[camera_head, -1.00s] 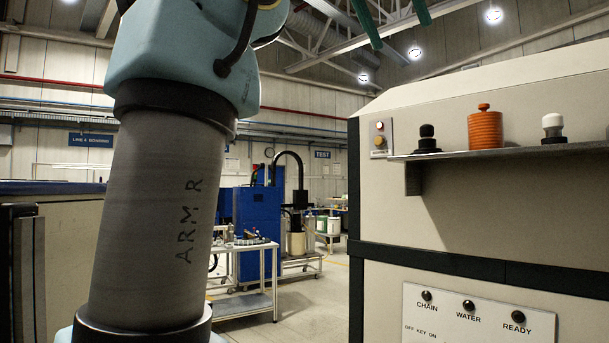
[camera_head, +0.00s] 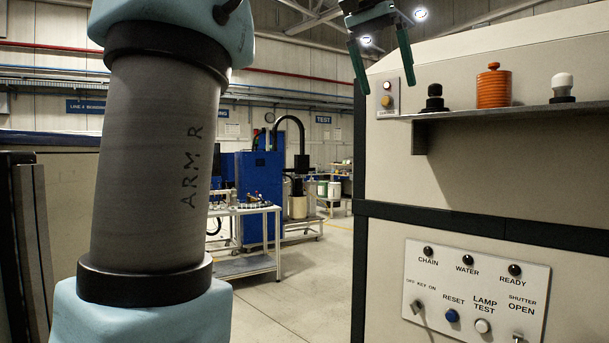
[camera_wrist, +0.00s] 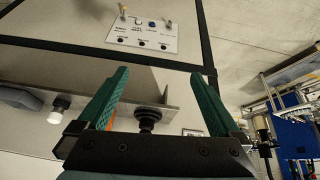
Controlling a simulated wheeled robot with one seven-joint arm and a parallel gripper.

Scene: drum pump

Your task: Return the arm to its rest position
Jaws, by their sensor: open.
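My gripper (camera_head: 384,62) hangs at the top of the head view with its two green fingers spread apart and nothing between them. It is above and left of the shelf on the beige machine, apart from it. In the wrist view my gripper (camera_wrist: 160,95) is also open, with the shelf and the black knob-like item (camera_wrist: 148,117) showing beyond the fingers. My arm, a grey link marked "ARM R" with light blue joints, fills the left of the head view.
The beige machine (camera_head: 480,170) stands at right. Its shelf (camera_head: 530,112) holds a black item (camera_head: 435,99), an orange ribbed item (camera_head: 494,87) and a white-topped item (camera_head: 562,86). Below is a control panel (camera_head: 475,293). A trolley (camera_head: 250,235) and blue cabinet (camera_head: 258,190) stand behind; floor between is clear.

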